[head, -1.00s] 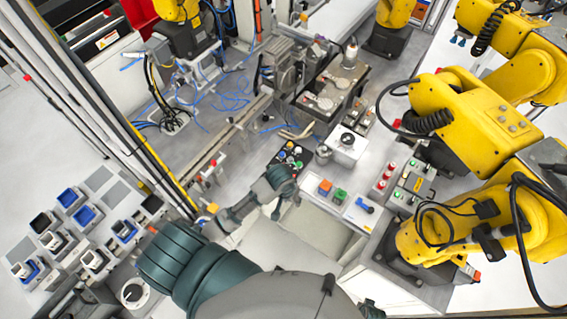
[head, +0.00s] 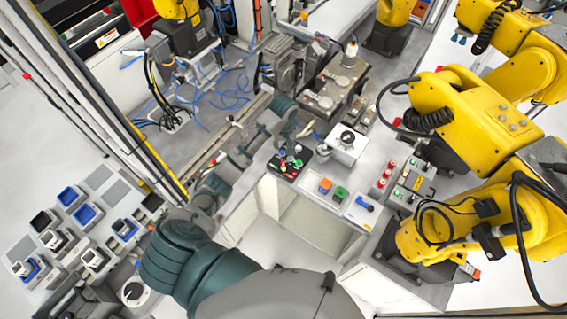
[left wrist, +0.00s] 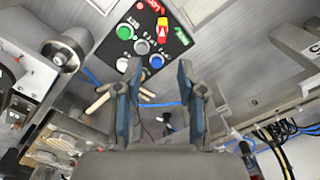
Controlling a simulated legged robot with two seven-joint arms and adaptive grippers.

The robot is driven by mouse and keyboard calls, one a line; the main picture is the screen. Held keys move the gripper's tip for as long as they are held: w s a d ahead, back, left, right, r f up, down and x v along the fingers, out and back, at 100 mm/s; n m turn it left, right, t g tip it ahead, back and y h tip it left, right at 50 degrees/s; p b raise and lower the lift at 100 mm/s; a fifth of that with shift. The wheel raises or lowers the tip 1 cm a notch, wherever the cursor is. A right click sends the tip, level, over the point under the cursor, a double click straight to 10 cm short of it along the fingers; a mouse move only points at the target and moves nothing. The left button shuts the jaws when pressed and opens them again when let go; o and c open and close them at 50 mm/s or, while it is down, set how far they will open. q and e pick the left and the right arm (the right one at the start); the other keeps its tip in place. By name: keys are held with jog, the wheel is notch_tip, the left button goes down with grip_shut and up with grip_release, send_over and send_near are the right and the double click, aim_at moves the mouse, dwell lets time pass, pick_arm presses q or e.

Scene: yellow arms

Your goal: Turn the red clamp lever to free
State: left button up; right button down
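The red clamp lever (left wrist: 162,30), with a yellow part, stands on a black panel (left wrist: 176,51) at the top of the left wrist view. Red lettering sits above it and a green label to its right. The panel also shows in the head view (head: 279,167), where the lever is too small to make out surely. My left gripper (left wrist: 160,68) is open and empty, its blue-lined fingers apart, with the lever beyond the fingertips. My right gripper is not in view.
Green, white and blue knobs share the panel. Wooden sticks (left wrist: 112,92) and a blue cable lie near my left fingers. A white box with a black knob (head: 346,143) stands right of the panel. Yellow robot arms (head: 470,120) fill the right side.

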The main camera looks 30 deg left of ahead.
aim_at(283, 164)
pick_arm(q)
jog(key=f, duration=1.2)
jog(key=shift+a, duration=0.35)
jog(key=shift+d, duration=0.1)
jog(key=shift+s, duration=0.1)
jog(key=shift+d, duration=0.1)
grip_shut()
